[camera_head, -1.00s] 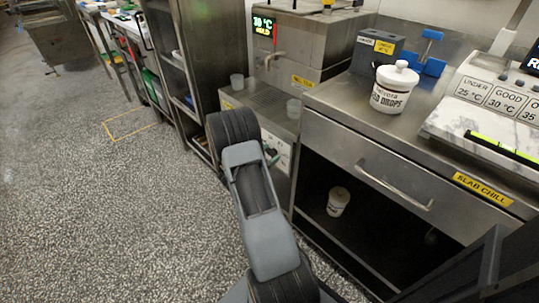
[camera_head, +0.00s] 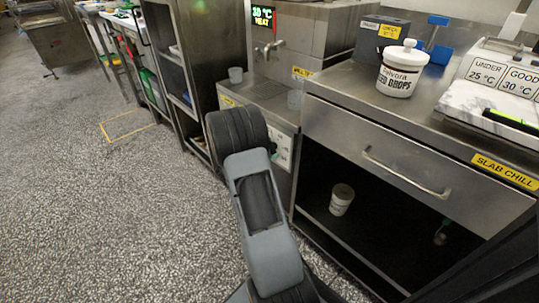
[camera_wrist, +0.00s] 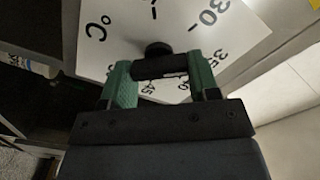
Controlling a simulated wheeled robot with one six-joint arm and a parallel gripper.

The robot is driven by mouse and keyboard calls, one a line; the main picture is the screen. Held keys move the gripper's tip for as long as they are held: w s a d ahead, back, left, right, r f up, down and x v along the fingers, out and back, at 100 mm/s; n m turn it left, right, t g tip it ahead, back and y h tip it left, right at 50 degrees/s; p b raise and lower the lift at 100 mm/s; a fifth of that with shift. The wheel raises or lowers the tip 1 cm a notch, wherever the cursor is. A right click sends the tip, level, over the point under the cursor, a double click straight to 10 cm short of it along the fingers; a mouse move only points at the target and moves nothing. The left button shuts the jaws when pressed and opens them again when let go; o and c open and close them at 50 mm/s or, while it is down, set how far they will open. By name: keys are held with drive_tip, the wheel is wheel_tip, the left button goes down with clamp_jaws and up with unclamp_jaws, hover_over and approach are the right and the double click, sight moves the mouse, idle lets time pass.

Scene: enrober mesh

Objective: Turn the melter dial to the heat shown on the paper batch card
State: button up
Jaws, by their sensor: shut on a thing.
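The melter (camera_head: 318,35) is a steel machine with taps, and its display (camera_head: 262,14) reads 30 °C, with a second word that looks like HEAT. Its white dial panel (camera_head: 283,148) is low on the front, partly hidden behind my arm. In the wrist view the white dial face (camera_wrist: 180,22) shows °C, 30, 35 and 45. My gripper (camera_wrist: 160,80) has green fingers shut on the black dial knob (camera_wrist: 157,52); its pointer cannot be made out. My gripper is hidden behind my arm in the head view. I cannot identify the paper batch card.
A steel bench with a drawer (camera_head: 400,165) labelled SLAB CHILL stands right of the melter. A white lidded pot (camera_head: 402,72) is on it, and a small tub (camera_head: 342,199) is on the shelf below. The speckled floor (camera_head: 80,210) at left is open.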

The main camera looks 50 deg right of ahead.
drive_tip(key=shift+f+m+b, duration=0.2)
drive_tip(key=shift+m+b, duration=1)
drive_tip(key=shift+r+m, duration=0.1)
drive_tip(key=shift+m, duration=0.2)
drive_tip(key=o, duration=0.9)
drive_tip(key=a+p, duration=0.1)
drive_tip(key=a, duration=0.3)
drive_tip(key=a+p, duration=0.1)
drive_tip(key=a, duration=0.4)
drive_tip(key=w+a+p, duration=0.1)
drive_tip(key=a, duration=0.4)
drive_tip(key=shift+d, duration=0.1)
